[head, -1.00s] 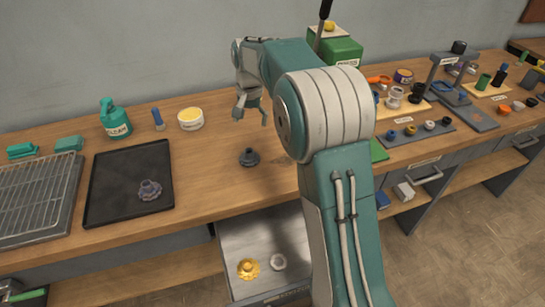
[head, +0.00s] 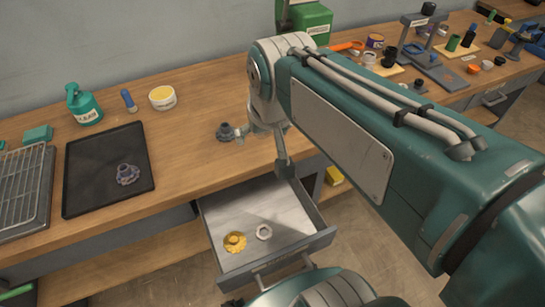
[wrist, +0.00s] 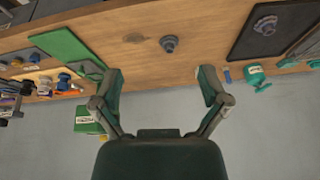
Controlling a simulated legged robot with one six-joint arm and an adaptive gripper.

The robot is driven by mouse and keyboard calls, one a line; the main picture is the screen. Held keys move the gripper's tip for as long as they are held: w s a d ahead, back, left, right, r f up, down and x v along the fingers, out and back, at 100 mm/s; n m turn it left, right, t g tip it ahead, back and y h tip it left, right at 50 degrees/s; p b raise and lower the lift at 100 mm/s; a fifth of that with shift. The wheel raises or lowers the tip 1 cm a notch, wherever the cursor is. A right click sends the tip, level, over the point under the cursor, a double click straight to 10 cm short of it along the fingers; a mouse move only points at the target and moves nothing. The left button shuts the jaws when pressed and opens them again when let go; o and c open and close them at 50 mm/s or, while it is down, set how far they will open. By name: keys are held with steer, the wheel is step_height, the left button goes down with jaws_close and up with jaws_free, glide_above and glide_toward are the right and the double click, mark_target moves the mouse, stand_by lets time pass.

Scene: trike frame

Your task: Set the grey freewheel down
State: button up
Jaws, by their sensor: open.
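Two grey parts could be the grey freewheel, and I cannot tell for sure which it is. A purple-grey toothed part (head: 127,174) lies on the black tray (head: 85,204); it also shows in the wrist view (wrist: 266,25). A dark grey stepped round part (head: 224,132) stands on the bare bench, also seen in the wrist view (wrist: 169,44). My gripper (wrist: 160,73) is open, with nothing between its fingers. In the head view my gripper (head: 262,150) is near the bench's front edge, just right of the stepped part; contact cannot be told.
An open drawer (head: 215,208) below holds a gold toothed part (head: 235,242) and a pale ring (head: 264,232). Bench between tray and stepped part is clear.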

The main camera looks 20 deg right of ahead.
steer(key=s+f+n+t, duration=0.1)
steer(key=s+f, duration=0.2)
steer(key=s, duration=0.4)
steer(key=shift+r, duration=0.1)
